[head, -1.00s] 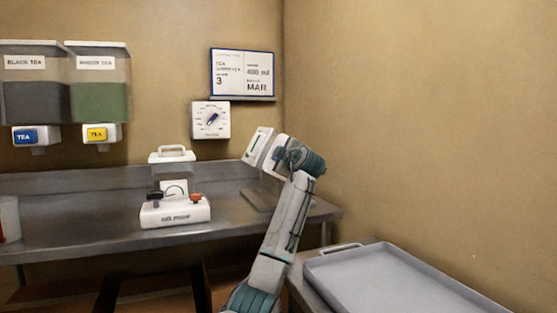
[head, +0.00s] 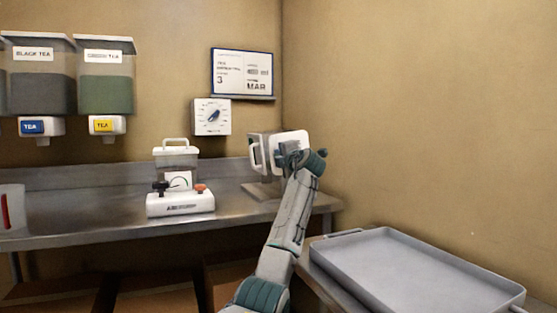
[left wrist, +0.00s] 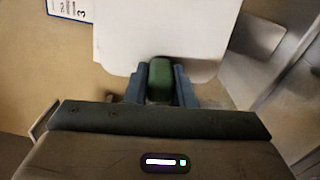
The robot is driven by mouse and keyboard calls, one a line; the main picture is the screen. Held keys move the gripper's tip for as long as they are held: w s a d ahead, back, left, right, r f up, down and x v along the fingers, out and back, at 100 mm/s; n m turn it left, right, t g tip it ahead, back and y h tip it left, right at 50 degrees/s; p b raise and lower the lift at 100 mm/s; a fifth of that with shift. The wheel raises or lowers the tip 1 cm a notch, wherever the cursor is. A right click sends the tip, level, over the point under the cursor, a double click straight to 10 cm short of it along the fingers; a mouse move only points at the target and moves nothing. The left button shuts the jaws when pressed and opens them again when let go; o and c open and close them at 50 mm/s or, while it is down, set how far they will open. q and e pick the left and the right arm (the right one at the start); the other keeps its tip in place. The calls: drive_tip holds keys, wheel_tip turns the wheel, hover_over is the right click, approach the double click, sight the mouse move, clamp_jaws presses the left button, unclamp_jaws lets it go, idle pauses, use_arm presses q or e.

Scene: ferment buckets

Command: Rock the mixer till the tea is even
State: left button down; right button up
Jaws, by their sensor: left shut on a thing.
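The mixer (head: 264,139), which I take to be the white-sided device on a grey base, stands at the right end of the metal counter. Its white panel is near upright in the head view. My left gripper (head: 291,160) is at its front right side. In the left wrist view, the blue fingers of this gripper (left wrist: 160,88) are shut on a green grip (left wrist: 160,78) at the lower edge of the white panel (left wrist: 165,30). The tea inside the mixer cannot be made out. My right gripper is not in view.
A clear lidded container (head: 176,162) stands behind a white pump unit (head: 180,203) on the counter (head: 110,228). A dial (head: 212,116) and a board (head: 242,73) are on the wall. An empty grey tray (head: 400,262) lies at right.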

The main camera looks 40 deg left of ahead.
sight(277, 147)
use_arm(q)
drive_tip(key=shift+n, duration=0.5)
drive_tip(key=c, duration=1.6)
unclamp_jaws()
drive_tip(key=o, duration=0.3)
drive_tip(key=shift+w+f, duration=0.1)
drive_tip(key=shift+o, duration=0.3)
drive_tip(key=shift+w+f, duration=0.1)
drive_tip(key=shift+r, duration=0.4)
wheel_tip(277, 147, up, 3)
drive_tip(key=shift+a+f+p, duration=0.15)
drive_tip(key=shift+f+p, duration=0.05)
drive_tip(key=shift+p, duration=0.25)
drive_tip(key=s+d+r, duration=0.1)
drive_tip(key=s+d, duration=1)
drive_tip(key=s, duration=0.1)
drive_tip(key=shift+r, duration=0.25)
